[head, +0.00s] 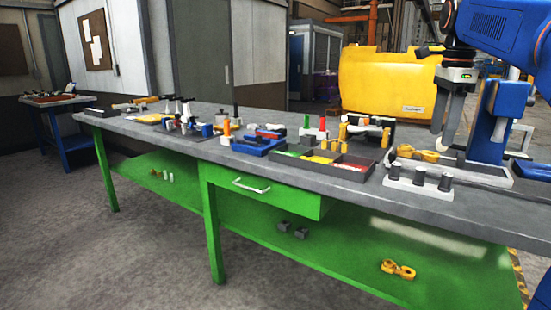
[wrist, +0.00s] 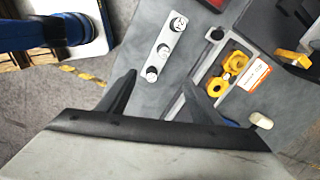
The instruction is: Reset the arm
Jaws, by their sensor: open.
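My gripper (head: 446,135) hangs over the right end of the workbench (head: 340,190), fingers pointing down. In the wrist view, my gripper (wrist: 160,92) shows its two dark fingers spread apart with nothing between them. Beneath it is a light grey tray (head: 485,176) holding yellow castings (head: 415,153). The castings also show in the wrist view (wrist: 236,62), right of the fingers. A block with three dark cylinders (head: 419,184) stands in front of the tray; it shows between and beyond the fingers in the wrist view (wrist: 166,48).
Left of the tray are a divided dark box (head: 322,166), a blue holder (head: 259,145) and many small tools. A yellow casting (head: 398,269) and grey blocks lie on the green lower shelf (head: 340,255). A large yellow tank (head: 385,82) stands behind the bench.

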